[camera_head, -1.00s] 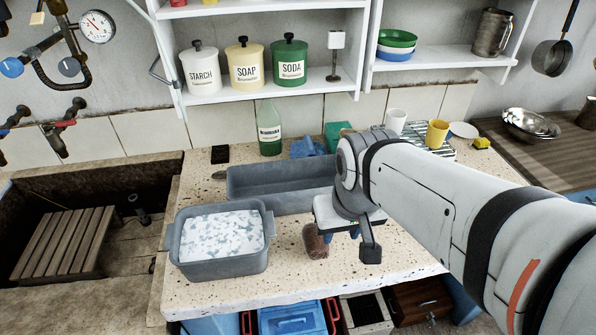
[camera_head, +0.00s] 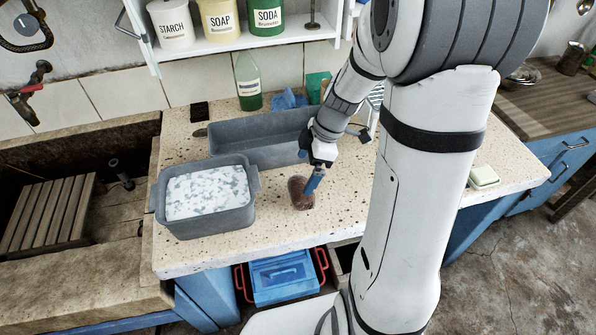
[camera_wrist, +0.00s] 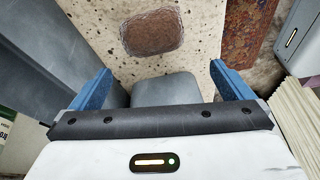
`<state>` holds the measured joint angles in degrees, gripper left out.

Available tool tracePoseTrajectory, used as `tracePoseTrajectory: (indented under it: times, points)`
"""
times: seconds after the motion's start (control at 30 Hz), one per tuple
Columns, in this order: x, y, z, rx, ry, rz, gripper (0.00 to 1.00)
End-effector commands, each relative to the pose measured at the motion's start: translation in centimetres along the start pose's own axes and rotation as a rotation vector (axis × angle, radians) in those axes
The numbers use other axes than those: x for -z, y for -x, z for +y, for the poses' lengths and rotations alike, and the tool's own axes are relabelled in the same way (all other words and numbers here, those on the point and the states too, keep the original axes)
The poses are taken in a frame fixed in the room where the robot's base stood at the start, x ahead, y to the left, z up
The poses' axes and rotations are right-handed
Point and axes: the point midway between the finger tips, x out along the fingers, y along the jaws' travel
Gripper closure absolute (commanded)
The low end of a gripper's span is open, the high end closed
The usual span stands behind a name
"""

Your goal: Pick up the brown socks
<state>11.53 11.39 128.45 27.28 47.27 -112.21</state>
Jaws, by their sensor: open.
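The brown socks (camera_head: 300,192) lie as one rounded bundle on the speckled stone counter, right of the suds-filled tub. In the wrist view the bundle (camera_wrist: 152,32) shows near the top, ahead of the fingers and between their lines. My gripper (camera_head: 313,184) points down at the bundle, with a blue finger in front of its right part in the head view. In the wrist view the two blue fingers of my gripper (camera_wrist: 160,70) stand wide apart with nothing between them. Whether a finger touches the socks I cannot tell.
A grey tub of suds (camera_head: 247,212) stands left of the socks, and a long grey trough (camera_head: 225,151) behind them. A green bottle (camera_head: 248,85) stands at the back. A soap-like block (camera_head: 484,177) lies far right. Bare counter (camera_head: 250,243) lies in front.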

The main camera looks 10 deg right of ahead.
Motion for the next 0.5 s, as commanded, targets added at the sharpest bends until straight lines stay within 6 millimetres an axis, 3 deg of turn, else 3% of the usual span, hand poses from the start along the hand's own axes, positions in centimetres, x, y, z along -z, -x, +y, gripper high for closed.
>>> tracePoseTrajectory:
  times: [0.2, 0.5]
  points:
    - [-1.0, -1.7, 1.3, 0.009, 0.137, 0.036, 0.00]
    - [-0.9, -4.8, 1.2, 0.012, 0.157, 0.040, 0.00]
